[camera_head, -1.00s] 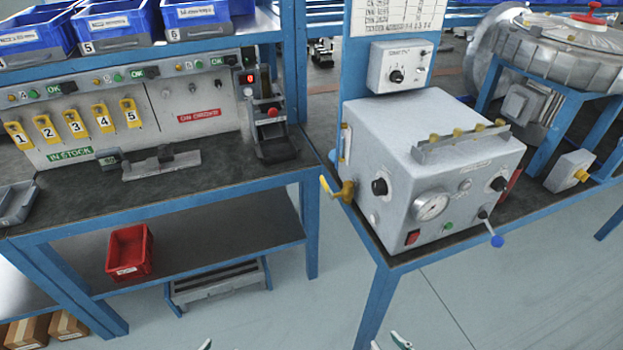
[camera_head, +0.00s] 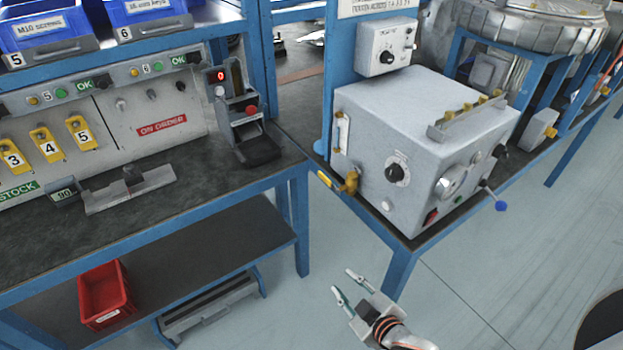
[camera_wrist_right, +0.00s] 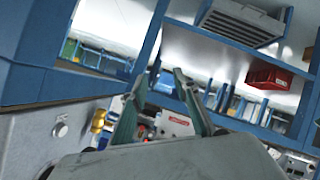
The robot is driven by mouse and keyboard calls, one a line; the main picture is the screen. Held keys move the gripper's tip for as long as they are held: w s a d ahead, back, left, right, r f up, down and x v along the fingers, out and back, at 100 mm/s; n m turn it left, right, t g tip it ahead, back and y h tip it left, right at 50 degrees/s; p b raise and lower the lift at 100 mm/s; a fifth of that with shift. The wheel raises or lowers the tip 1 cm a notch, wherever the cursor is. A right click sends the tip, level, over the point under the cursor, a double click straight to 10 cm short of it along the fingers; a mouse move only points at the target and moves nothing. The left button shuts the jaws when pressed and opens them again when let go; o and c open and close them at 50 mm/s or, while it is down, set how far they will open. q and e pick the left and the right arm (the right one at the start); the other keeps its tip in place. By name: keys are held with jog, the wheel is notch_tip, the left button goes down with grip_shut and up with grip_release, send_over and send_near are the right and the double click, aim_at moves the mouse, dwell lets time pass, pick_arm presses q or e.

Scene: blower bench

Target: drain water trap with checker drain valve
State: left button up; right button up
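The grey checker box (camera_head: 420,115) stands on the blue-framed bench at the right. A brass drain valve (camera_head: 350,183) with a yellow lever sits low on its left side. A pale upright tube (camera_head: 341,132), perhaps the water trap, is above it; its water level cannot be made out. My right gripper (camera_head: 346,283) is open and empty, below and in front of the box, apart from the valve. In the right wrist view, the open fingers (camera_wrist_right: 160,82) show with the brass valve (camera_wrist_right: 98,122) to their left. My left gripper is not in view.
A workbench (camera_head: 215,195) with numbered yellow tags and a red bin (camera_head: 105,294) on its lower shelf is at the left. A blue-tipped lever (camera_head: 500,205) juts from the box front. The floor (camera_head: 340,230) between the benches is clear.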

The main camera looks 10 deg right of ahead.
jog(key=w+r+n+t+h+b, duration=0.15)
jog(key=w+r+n, duration=0.25)
jog(key=w, duration=0.4)
jog(key=n+t+h+b, duration=0.2)
jog(key=n+t+b, duration=0.2)
jog(key=n+t, duration=0.1)
send_near(326, 181)
jog(key=w, duration=0.4)
jog(key=shift+d+r+g, duration=0.15)
jog(key=shift+d+g, duration=0.05)
jog(key=shift+g, duration=0.05)
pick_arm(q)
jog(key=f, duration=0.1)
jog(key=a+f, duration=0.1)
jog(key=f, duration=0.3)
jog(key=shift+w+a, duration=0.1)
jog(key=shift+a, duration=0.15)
pick_arm(e)
jog(key=w, duration=0.7)
jog(key=shift+w+d, duration=0.15)
jog(key=shift+w, duration=0.05)
grip_shut()
